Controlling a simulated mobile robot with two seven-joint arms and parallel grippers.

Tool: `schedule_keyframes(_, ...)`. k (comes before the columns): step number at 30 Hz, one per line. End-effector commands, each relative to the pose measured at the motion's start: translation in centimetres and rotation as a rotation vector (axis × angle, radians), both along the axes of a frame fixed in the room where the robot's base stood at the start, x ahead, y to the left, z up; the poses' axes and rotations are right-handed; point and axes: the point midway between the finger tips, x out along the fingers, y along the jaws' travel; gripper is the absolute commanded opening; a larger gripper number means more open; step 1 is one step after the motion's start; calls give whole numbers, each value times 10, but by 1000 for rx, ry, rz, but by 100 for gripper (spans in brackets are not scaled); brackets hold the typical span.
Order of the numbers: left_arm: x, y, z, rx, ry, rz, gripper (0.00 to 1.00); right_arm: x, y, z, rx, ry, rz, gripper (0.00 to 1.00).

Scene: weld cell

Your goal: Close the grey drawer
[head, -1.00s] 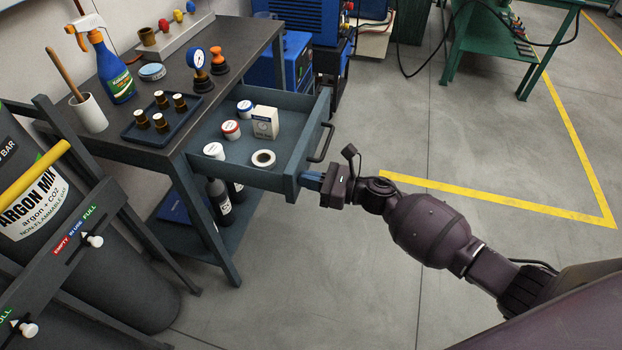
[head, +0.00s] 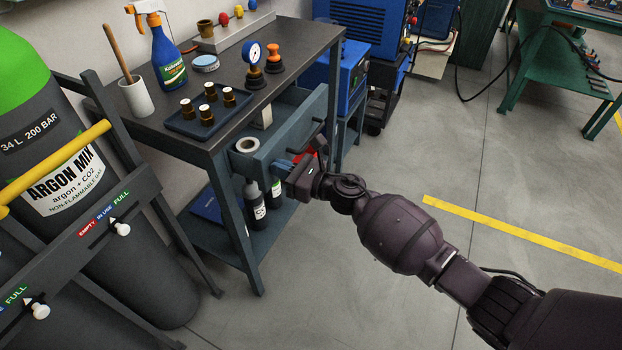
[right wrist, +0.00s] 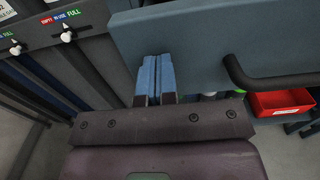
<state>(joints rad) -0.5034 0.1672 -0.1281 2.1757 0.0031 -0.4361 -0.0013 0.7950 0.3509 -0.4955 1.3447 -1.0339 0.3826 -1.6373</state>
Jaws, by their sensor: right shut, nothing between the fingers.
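The grey drawer (head: 270,158) sits under the dark top of the workbench (head: 290,50). It is partly open: a strip of its inside shows with a roll of tape (head: 248,145) and part of a white box (head: 264,117). My right gripper (head: 285,166) is shut and empty, its blue fingertips at the drawer's front panel beside the handle (head: 318,137). In the right wrist view the shut fingers (right wrist: 155,75) point at the panel (right wrist: 210,50), near its left end; whether they touch cannot be told. My left gripper is not in view.
A tray of brass parts (head: 205,110), a gauge (head: 254,68) and a spray bottle (head: 166,58) stand on the bench top. The argon cylinder (head: 60,160) and its rack are at left. Bottles stand on the lower shelf. The floor (head: 450,140) at right is clear.

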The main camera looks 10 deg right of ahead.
Motion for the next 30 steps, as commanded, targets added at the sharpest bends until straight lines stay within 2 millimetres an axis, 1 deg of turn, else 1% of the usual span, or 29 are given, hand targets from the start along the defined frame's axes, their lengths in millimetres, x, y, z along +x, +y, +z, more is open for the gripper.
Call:
schedule_keyframes(1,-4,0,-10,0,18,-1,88,7,12,-8,1,9,2,0)
schedule_keyframes(4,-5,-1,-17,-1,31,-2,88,20,31,-8,1,9,2,0)
schedule_keyframes(9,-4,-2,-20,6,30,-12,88,37,57,-7,0,7,1,0)
schedule_keyframes(12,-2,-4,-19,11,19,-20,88,45,67,-5,1,7,0,0)
schedule_keyframes(19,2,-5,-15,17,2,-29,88,54,80,-2,0,1,0,0)
schedule_keyframes(30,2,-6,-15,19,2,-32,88,56,83,4,3,-3,-2,0)
